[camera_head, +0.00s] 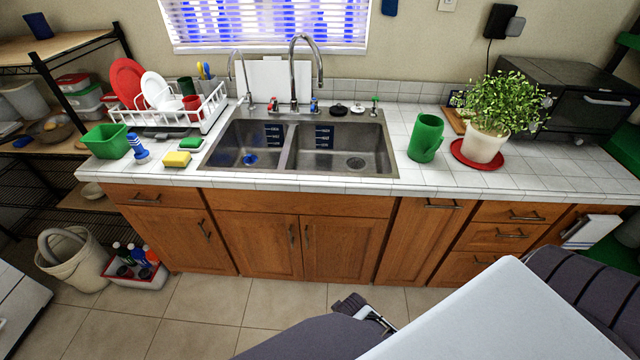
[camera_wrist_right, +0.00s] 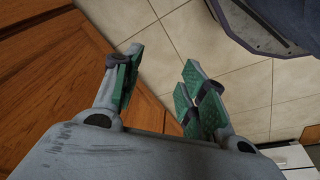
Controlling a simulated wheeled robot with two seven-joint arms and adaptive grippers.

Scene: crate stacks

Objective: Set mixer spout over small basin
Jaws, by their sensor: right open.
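The mixer spout (camera_head: 307,44) is a tall chrome arch behind the sink in the head view. Its tip hangs to the right of its base, on the large basin's side of the divider. The small basin (camera_head: 240,150) is the left one; the large basin (camera_head: 350,160) is on the right. A thinner, separate spout (camera_head: 240,72) stands to the left. My right gripper (camera_wrist_right: 160,90) is open and empty in the right wrist view, low beside the wooden cabinet fronts and above the floor, away from the mixer. My left gripper does not show.
Left of the sink are a dish rack (camera_head: 212,110), yellow sponge (camera_head: 177,159) and green tub (camera_head: 106,140). Right of it stand a green pitcher (camera_head: 425,138) and potted plant (camera_head: 484,146). A cutting board (camera_head: 270,78) leans behind the spouts. The counter's front strip is clear.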

